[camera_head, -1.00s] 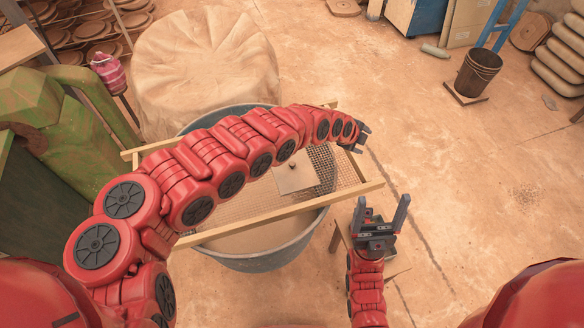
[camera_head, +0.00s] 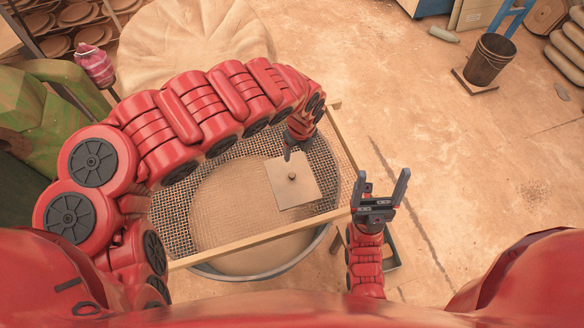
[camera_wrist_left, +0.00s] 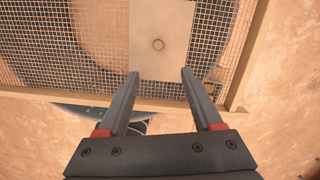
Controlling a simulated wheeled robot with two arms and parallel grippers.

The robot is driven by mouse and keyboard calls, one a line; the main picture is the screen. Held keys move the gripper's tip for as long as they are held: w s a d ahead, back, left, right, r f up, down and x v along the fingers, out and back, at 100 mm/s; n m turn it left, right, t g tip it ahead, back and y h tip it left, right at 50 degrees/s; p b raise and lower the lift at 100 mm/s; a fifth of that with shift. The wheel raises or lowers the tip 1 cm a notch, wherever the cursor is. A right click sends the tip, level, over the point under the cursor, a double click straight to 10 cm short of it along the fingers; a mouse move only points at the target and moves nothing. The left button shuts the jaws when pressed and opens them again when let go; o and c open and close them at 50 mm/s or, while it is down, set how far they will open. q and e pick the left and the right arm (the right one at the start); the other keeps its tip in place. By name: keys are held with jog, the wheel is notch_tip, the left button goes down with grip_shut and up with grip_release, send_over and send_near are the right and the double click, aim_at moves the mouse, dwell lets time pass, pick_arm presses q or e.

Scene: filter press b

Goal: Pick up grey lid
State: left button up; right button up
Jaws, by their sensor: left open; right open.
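The grey lid (camera_head: 305,190) is a flat square plate with a small round knob in its middle. It lies on the mesh screen, and it also shows at the top of the left wrist view (camera_wrist_left: 160,22). My left gripper (camera_head: 287,155) is at the lid's far edge in the head view, partly hidden behind its own wrist. In the left wrist view its fingers (camera_wrist_left: 160,73) are open, with the knob ahead of the gap between them and nothing held. My right gripper (camera_head: 383,188) is open and empty, pointing up, to the right of the lid.
The mesh screen (camera_head: 215,165) has a wooden frame (camera_head: 265,238) and rests over a large round tub (camera_head: 262,272). A cloth-covered mound (camera_head: 190,35) stands behind it. The floor to the right is mostly clear.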

pick_arm(q)
jog(key=b, duration=0.5)
send_near(292, 175)
notch_tip(292, 175, down, 3)
jog(key=shift+d+f, duration=0.1)
jog(key=shift+f, duration=0.1)
jog(key=shift+w+a+f+p, duration=0.15)
jog(key=shift+f, duration=0.95)
jog(key=shift+w+a+f+p, duration=0.15)
jog(key=shift+f, duration=0.95)
jog(key=shift+w+a+f, duration=0.1)
jog(key=shift+a+f, duration=0.05)
jog(key=shift+f, duration=0.2)
grip_shut()
